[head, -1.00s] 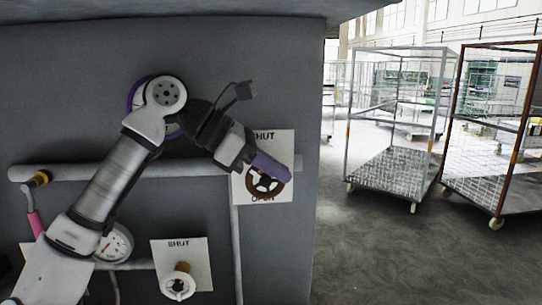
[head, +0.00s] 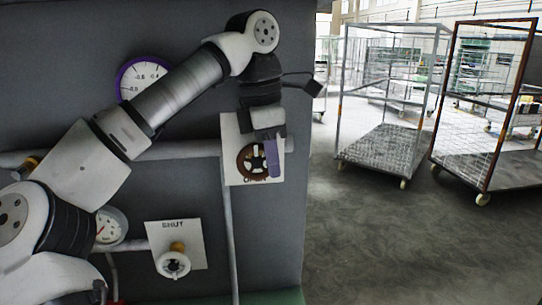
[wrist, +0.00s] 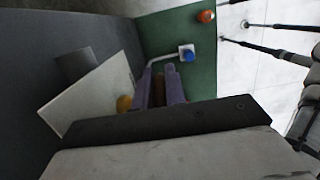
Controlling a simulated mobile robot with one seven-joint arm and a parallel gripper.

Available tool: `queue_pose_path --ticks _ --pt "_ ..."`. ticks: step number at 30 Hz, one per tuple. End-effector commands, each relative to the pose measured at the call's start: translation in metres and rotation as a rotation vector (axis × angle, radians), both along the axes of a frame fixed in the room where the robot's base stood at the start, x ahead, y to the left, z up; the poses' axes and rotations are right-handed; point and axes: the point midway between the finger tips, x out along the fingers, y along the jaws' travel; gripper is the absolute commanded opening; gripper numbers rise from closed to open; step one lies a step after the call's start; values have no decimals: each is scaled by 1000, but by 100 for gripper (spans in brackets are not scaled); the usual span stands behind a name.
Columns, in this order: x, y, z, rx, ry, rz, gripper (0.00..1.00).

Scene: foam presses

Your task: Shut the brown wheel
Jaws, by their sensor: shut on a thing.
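The brown wheel (head: 244,163) is a round spoked handwheel in front of a white plate (head: 232,132) on the grey wall. My gripper (head: 272,166) comes down from above, and its purple fingers lie over the right part of the wheel. In the wrist view the purple fingers (wrist: 161,90) are closed on a brown part of the wheel (wrist: 158,88). My gripper hides the plate's upper lettering and some of the rim. The lower lettering is only partly visible.
A white wheel (head: 173,264) stands below left on a plate marked SHUT (head: 190,236). A purple-rimmed gauge (head: 130,85) and a white gauge (head: 112,226) are on the wall. Wheeled cage trolleys (head: 385,160) stand right on open floor.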

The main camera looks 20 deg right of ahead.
Motion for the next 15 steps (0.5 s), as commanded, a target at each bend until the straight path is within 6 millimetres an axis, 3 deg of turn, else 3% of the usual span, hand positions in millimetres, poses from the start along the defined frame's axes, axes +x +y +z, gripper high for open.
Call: queue_pose_path --ticks 15 --pt "0 -1 -1 69 -23 0 0"
